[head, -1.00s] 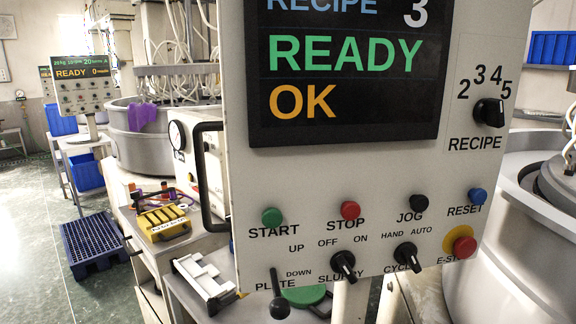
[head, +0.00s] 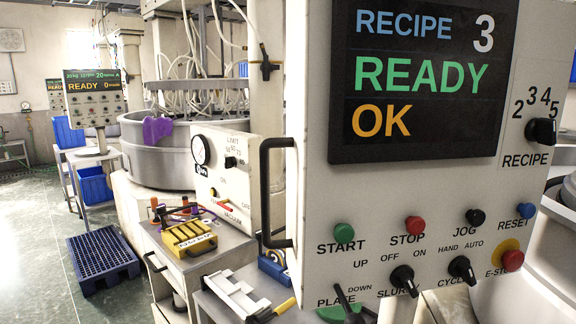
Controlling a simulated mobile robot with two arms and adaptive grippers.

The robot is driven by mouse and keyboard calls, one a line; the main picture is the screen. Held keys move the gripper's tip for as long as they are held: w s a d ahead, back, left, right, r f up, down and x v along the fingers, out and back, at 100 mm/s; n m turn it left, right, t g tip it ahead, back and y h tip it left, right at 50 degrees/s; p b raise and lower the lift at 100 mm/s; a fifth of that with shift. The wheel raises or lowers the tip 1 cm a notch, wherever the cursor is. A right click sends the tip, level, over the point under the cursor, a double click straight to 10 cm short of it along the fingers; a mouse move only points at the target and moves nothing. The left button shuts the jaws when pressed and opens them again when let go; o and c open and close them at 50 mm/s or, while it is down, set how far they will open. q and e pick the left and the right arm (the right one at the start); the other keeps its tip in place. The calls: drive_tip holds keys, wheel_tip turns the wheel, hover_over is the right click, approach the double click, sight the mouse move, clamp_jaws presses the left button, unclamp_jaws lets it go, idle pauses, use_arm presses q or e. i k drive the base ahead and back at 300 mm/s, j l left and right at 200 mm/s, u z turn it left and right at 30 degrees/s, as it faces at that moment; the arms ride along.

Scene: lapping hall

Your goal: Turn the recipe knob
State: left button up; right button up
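The recipe knob (head: 541,131) is a black rotary knob at the right edge of the grey control panel (head: 310,120). Numbers 2, 3, 4 and 5 are printed above it and the word RECIPE below it. The panel's screen (head: 428,85) reads RECIPE 3, READY and OK. Neither of my grippers shows in the head view, so nothing of mine is seen at the knob.
Below the screen are a green start button (head: 344,232), a red stop button (head: 414,224), a slurry knob (head: 403,280) and a red e-stop (head: 512,260). A black handle (head: 268,190) sticks out at the panel's left. A blue pallet (head: 102,262) lies on the floor.

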sight(542, 131)
drive_tip(key=z, duration=0.8)
